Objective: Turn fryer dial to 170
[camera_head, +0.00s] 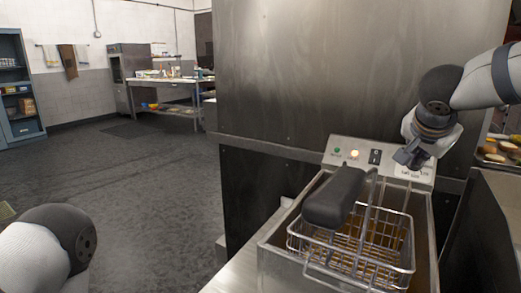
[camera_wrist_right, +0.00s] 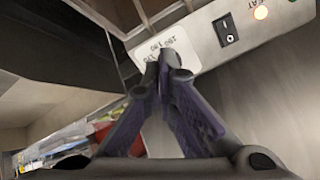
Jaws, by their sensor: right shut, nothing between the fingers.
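The fryer's steel control panel (camera_head: 395,178) is at the right in the head view, with a switch and two indicator lights. A white label (camera_wrist_right: 158,44) with small numbers around the dial's place shows in the wrist view; the numbers are too blurred to read surely. My right gripper (camera_head: 408,158) is shut and empty in front of this label. In the wrist view my right gripper (camera_wrist_right: 166,62) has its fingertips together over the label. The dial itself is hidden behind the fingers, and I cannot tell if they touch it. My left gripper is out of view.
A wire fry basket (camera_head: 350,250) with a black handle (camera_head: 333,198) sits in the fryer, in front of the panel. A black rocker switch (camera_wrist_right: 226,31) is beside the label. A tall steel wall (camera_head: 340,70) stands behind. Food trays (camera_head: 503,148) are at the right.

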